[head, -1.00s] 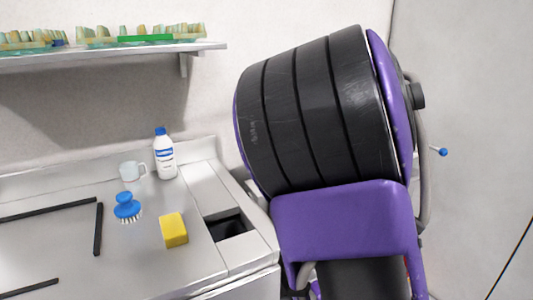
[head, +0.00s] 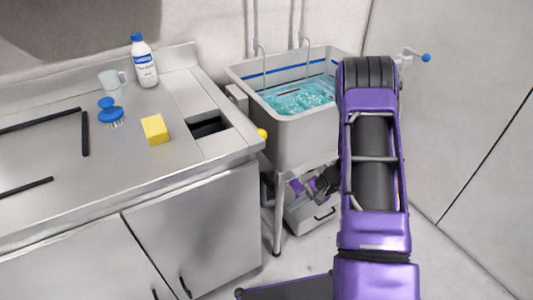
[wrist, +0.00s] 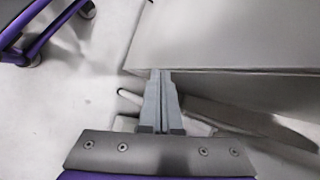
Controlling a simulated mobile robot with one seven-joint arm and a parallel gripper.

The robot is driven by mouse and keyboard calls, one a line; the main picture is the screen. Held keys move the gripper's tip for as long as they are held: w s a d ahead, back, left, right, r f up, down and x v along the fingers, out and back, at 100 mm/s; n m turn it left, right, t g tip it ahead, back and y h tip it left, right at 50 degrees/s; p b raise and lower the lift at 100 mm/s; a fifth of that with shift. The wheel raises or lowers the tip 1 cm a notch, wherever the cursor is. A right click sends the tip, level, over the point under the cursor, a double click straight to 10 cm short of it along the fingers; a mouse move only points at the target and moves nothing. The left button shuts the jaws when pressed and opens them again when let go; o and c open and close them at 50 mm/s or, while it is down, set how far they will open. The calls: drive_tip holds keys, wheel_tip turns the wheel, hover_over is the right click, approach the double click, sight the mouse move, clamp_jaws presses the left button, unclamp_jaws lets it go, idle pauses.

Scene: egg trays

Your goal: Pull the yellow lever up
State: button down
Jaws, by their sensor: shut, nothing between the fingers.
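A yellow round knob (head: 262,134), which looks like the end of the yellow lever, sticks out at the right end of the steel counter, beside the grey sink tub. The rest of the lever is hidden or too small to make out. It does not show in the wrist view. My gripper (wrist: 160,75) is shut and empty, its two grey fingers together, near the lower corner of a large grey panel. In the head view my arm reaches down on the right, and its dark and purple end is low in front of the tub, below and right of the knob.
The grey tub (head: 290,125) holds teal water and stands on legs. A white box with a dark handle (head: 318,214) sits beneath it. A bottle (head: 144,66), mug (head: 115,82), blue brush (head: 109,108) and yellow sponge (head: 155,129) are on the counter (head: 60,205).

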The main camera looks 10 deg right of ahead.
drive_tip(key=a+m+t+y, duration=0.6)
drive_tip(key=a+m+y, duration=0.1)
drive_tip(key=w+d+r+m+t+h, duration=0.4)
drive_tip(key=d+r+m+t, duration=0.1)
drive_tip(key=m+t, duration=0.6)
drive_tip(key=shift+d+t, duration=0.6)
drive_tip(key=shift+t, duration=0.5)
drive_tip(key=shift+a+r, duration=0.1)
drive_tip(key=shift+r, duration=0.05)
drive_tip(key=s+r+x, duration=0.1)
drive_tip(key=r+x, duration=0.1)
drive_tip(key=x, duration=1)
drive_tip(key=shift+r, duration=0.4)
